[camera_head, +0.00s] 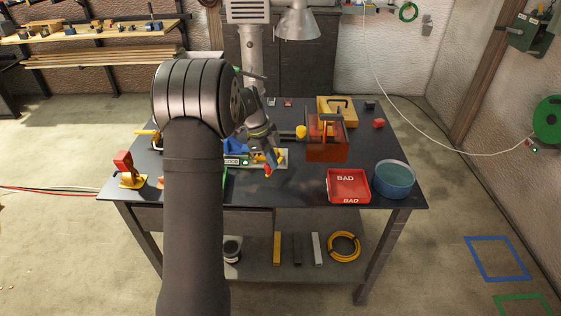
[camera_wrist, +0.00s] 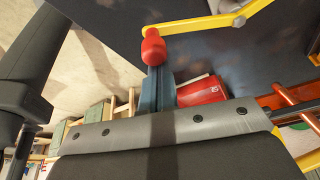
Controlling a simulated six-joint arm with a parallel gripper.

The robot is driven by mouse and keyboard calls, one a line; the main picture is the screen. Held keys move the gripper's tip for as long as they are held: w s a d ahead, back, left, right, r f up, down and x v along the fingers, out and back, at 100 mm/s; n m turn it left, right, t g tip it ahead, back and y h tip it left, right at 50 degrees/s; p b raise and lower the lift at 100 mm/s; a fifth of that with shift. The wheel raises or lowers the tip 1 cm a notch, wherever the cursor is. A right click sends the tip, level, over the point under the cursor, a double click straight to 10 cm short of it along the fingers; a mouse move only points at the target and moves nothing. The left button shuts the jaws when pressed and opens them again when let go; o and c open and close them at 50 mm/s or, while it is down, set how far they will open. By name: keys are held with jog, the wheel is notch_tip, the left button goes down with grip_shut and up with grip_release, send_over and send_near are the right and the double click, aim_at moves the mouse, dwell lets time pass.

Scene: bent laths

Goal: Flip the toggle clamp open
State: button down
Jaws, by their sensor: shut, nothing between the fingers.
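The toggle clamp shows in the wrist view as a yellow lever (camera_wrist: 205,24) with a red grip (camera_wrist: 153,47) at its end. The red grip appears right at the tips of my gripper (camera_wrist: 157,72); I cannot tell whether they touch. My gripper's fingers are together and hold nothing. In the head view my gripper (camera_head: 272,148) is low over the middle of the table, beside the clamp's yellow parts (camera_head: 258,157) and red grip (camera_head: 268,170). My arm and gripper hide part of the clamp, and its base is not clear.
A red BAD tray (camera_head: 348,186) and a blue round tub (camera_head: 394,179) stand at the right front of the table (camera_head: 290,190). An orange box (camera_head: 327,149) is behind them. A red-and-yellow device (camera_head: 127,172) stands at the left edge.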

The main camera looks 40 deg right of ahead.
jog(key=w+m, duration=0.1)
jog(key=w+a+m+y, duration=0.1)
jog(key=shift+w+m, duration=0.2)
jog(key=shift+m, duration=0.2)
jog(key=shift+w, duration=0.55)
jog(key=shift+r, duration=0.1)
jog(key=v, duration=0.9)
jog(key=shift+w+r, duration=0.2)
jog(key=shift+r, duration=0.2)
